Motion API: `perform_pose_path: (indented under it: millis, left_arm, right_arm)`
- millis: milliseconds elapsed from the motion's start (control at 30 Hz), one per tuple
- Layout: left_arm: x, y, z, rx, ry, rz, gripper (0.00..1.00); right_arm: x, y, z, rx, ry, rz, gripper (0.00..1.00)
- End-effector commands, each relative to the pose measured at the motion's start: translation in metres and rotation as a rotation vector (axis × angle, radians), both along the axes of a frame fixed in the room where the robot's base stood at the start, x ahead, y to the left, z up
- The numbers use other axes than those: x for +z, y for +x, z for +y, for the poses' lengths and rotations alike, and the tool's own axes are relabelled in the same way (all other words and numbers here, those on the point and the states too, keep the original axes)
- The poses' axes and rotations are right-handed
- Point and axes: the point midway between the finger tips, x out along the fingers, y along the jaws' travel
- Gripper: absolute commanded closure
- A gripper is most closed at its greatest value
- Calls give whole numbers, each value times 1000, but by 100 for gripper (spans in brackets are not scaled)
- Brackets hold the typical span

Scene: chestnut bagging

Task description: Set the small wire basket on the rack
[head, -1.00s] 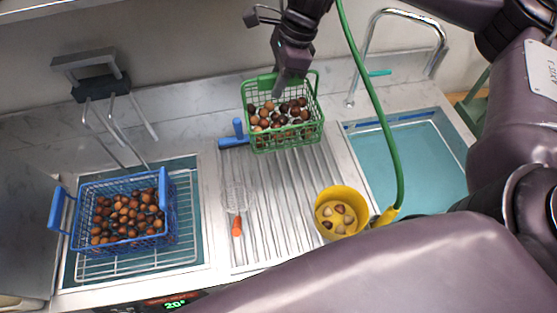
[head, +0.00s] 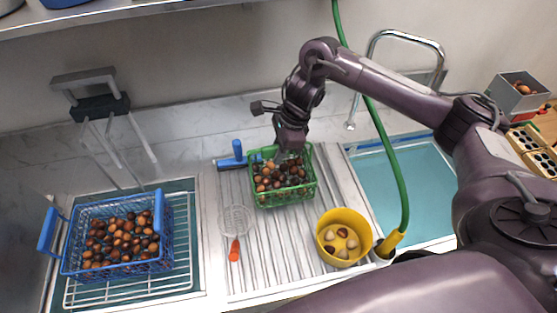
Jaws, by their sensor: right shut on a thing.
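The small green wire basket (head: 285,196), full of brown chestnuts, is over the back part of the ridged metal drainboard (head: 263,275) in the head view. My right gripper (head: 290,148) is above its back rim, shut on the basket; the fingertips are hard to make out. I cannot tell if the basket touches the drainboard's ridges or hangs just above them. A wire rack (head: 185,277) lies over the left sink, with a larger blue wire basket (head: 115,268) of chestnuts on it. My left gripper is not in view.
A yellow cup (head: 342,255) with pale pieces stands right of the drainboard's middle. A skimmer with an orange handle (head: 234,250) lies on the left of the board. A blue-handled tool (head: 238,152) is behind. A green hose (head: 385,130) hangs at right, before the right sink (head: 405,185).

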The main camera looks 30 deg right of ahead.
Motion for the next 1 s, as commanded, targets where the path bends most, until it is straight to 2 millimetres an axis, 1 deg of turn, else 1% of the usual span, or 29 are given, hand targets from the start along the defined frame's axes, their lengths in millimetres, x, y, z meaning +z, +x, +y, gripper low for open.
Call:
perform_pose_path:
  millis: [200,300,667,700,833,867,1000]
  left_arm:
    - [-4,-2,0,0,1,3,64]
    - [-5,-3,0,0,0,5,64]
    - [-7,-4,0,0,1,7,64]
    - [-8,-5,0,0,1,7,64]
    - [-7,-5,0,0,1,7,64]
    - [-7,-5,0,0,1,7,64]
    - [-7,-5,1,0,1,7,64]
  right_arm:
    - [-25,0,1,-1,4,3,100]
    - [-34,0,1,-2,2,0,100]
    - [-37,0,0,-1,0,-2,100]
    - [-38,0,0,-1,-1,1,83]
    - [-37,0,0,-1,-1,1,66]
    - [-37,0,0,-1,-1,1,63]
    - [-37,0,0,-1,-1,1,63]
